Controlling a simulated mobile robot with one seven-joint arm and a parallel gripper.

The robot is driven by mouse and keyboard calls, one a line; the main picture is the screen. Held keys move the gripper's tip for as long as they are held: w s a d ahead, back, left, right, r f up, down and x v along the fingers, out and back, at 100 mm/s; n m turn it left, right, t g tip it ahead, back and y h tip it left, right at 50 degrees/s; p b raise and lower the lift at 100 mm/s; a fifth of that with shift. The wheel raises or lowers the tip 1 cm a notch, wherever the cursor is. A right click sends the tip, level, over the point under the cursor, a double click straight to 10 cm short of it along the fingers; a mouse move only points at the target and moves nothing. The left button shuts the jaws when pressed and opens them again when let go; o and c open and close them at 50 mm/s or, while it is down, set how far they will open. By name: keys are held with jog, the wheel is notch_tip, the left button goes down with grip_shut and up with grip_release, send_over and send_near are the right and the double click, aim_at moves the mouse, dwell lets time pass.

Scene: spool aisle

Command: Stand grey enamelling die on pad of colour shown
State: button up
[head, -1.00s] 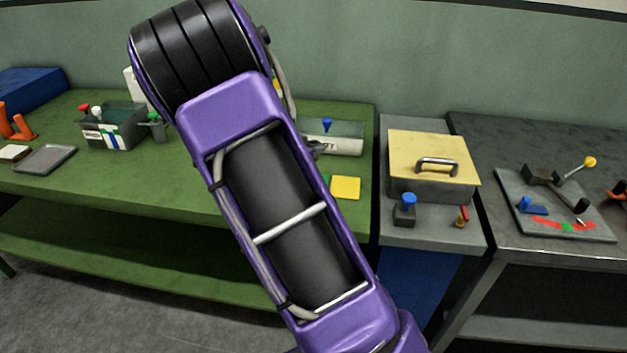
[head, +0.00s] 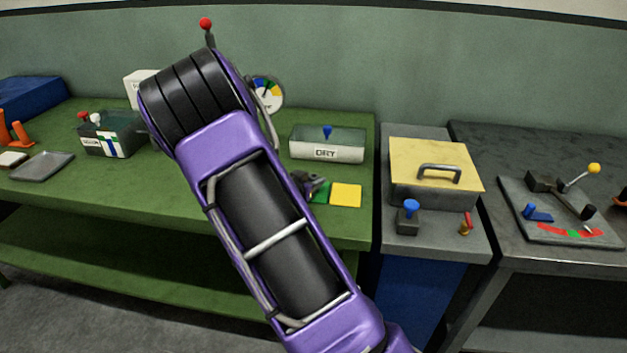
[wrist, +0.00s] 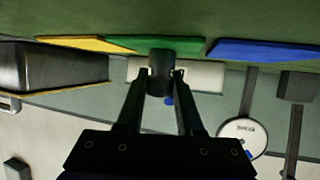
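My gripper (wrist: 161,84) is shut on a dark grey cylindrical piece, the enamelling die (wrist: 162,66), in the wrist view. The die's far end overlaps the edge of the green pad (wrist: 160,43); I cannot tell whether it touches. The yellow pad (wrist: 75,43) and the blue pad (wrist: 265,51) lie on either side of the green one. In the head view my gripper (head: 311,181) is low at the green pad (head: 322,193), beside the yellow pad (head: 346,195). My arm hides the blue pad there. A dial (head: 268,94) with coloured segments stands behind; its reading is too small to tell.
A box marked DRY (head: 327,149) with a blue knob stands behind the pads. A red-balled rod (head: 206,25) rises behind my arm. A yellow-lidded box (head: 433,165) and stamp-like pieces stand right. A knob-topped bin (head: 112,138) and tray (head: 43,166) are left.

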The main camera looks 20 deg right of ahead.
jog(key=o, duration=0.5)
jog(key=shift+c, duration=0.2)
jog(key=shift+r, duration=0.2)
jog(key=p+v, duration=0.2)
jog(key=v, duration=1)
jog(key=shift+p, duration=0.4)
jog(key=shift+w+r, duration=0.1)
